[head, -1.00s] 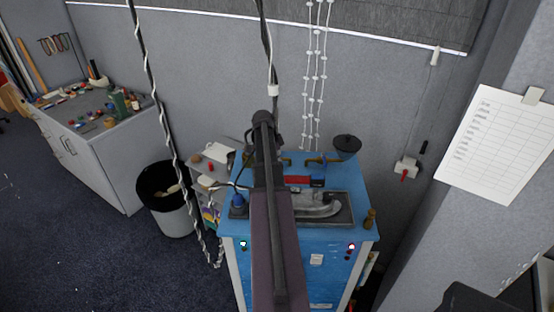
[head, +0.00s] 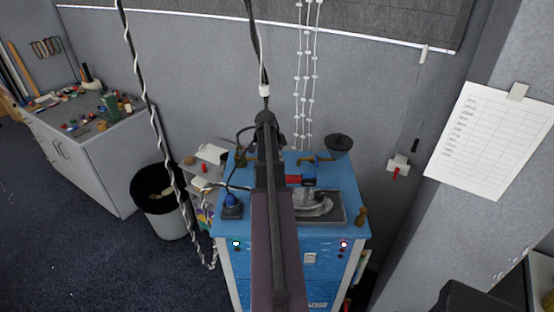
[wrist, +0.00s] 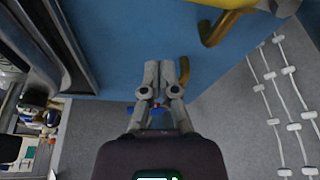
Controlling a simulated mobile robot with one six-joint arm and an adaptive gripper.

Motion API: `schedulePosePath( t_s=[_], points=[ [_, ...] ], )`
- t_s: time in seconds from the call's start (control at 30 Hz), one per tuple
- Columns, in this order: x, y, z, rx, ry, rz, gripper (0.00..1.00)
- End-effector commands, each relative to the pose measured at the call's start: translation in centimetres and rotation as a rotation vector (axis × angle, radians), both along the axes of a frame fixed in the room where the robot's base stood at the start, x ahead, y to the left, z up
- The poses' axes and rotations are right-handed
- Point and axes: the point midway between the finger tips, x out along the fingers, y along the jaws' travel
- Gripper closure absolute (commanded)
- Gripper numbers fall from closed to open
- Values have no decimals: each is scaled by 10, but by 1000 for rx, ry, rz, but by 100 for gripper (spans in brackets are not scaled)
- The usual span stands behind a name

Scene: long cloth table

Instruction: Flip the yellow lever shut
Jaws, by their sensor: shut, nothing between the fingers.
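In the wrist view a bright yellow part (wrist: 240,4), which looks like the yellow lever, is cut off by the top edge, above a brass pipe (wrist: 217,28) on a blue surface. Whether it is open or shut cannot be told. My gripper (wrist: 167,66) is shut and empty, below and left of the brass pipe and apart from it in the picture. In the head view my arm hides the gripper, and I cannot make out the yellow lever beside the brass fitting (head: 318,160).
A bin (head: 157,200) stands on the left.

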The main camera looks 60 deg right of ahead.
Motion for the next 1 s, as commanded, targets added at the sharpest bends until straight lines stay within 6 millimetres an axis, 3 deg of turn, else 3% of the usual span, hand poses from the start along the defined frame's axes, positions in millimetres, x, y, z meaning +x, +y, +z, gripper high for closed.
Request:
schedulePosePath(
  t_s=[0.1, 1.0],
  points=[
    [4, 3, 15, 0, 0, 2, 100],
    [25, 16, 83, 0, 0, 5, 100]
  ],
)
